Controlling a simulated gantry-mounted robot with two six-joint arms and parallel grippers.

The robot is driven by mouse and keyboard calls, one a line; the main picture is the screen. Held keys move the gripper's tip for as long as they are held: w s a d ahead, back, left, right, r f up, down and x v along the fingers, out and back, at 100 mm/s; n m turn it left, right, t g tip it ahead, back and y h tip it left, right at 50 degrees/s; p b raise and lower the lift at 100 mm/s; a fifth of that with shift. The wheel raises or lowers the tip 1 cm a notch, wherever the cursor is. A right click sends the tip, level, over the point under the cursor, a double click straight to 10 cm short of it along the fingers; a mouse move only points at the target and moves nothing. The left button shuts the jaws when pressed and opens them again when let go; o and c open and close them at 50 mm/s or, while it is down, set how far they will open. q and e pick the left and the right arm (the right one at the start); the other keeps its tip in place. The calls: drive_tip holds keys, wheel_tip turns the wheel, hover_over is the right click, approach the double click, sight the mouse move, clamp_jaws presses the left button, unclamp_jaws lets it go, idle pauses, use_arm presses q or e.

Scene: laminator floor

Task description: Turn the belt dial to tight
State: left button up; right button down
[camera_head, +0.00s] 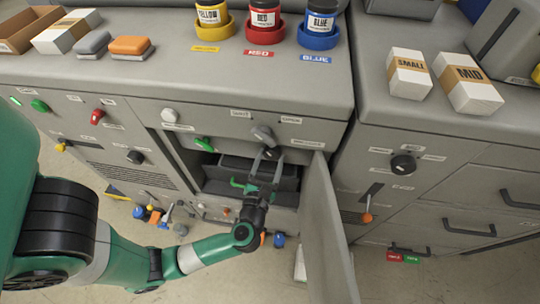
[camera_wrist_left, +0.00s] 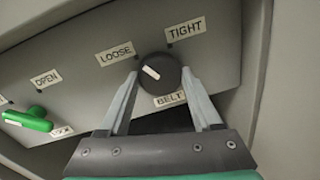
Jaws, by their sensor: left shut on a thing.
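The belt dial (camera_wrist_left: 160,78) is a round black knob with a white mark, on a grey panel. Its mark points up and left, toward the LOOSE label (camera_wrist_left: 115,54). The TIGHT label (camera_wrist_left: 186,29) is up and right of the dial, and the BELT label (camera_wrist_left: 171,99) is below it. My left gripper (camera_wrist_left: 163,90) is shut on the dial, one finger on each side. In the head view the left gripper (camera_head: 268,160) reaches up to the dial (camera_head: 271,153), which is partly hidden by the fingers. My right gripper is out of view.
A green lever (camera_wrist_left: 28,119) sits left of the dial, under an OPEN label. An open door (camera_head: 326,240) stands to the right of the arm. Paint jars stand on the worktop (camera_head: 170,60).

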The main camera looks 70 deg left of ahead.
use_arm(q)
drive_tip(key=m+p, duration=0.2)
drive_tip(key=p, duration=0.1)
drive_tip(key=m+p, duration=0.5)
drive_tip(key=p, duration=0.1)
drive_tip(key=shift+r+m+g+p, duration=0.3)
drive_tip(key=shift+r+m+p, duration=0.05)
drive_tip(key=shift+r+m, duration=0.05)
drive_tip(key=m+p, duration=0.2)
drive_tip(key=m, duration=0.1)
drive_tip(key=shift+w+f+g+p, duration=0.1)
drive_tip(key=shift+g+p, duration=0.2)
drive_tip(key=shift+p, duration=0.05)
drive_tip(key=shift+f+m+p, duration=0.15)
drive_tip(key=shift+m+p, duration=0.7)
drive_tip(key=shift+m, duration=0.55)
drive_tip(key=o, duration=1.4)
drive_tip(key=shift+c, duration=0.2)
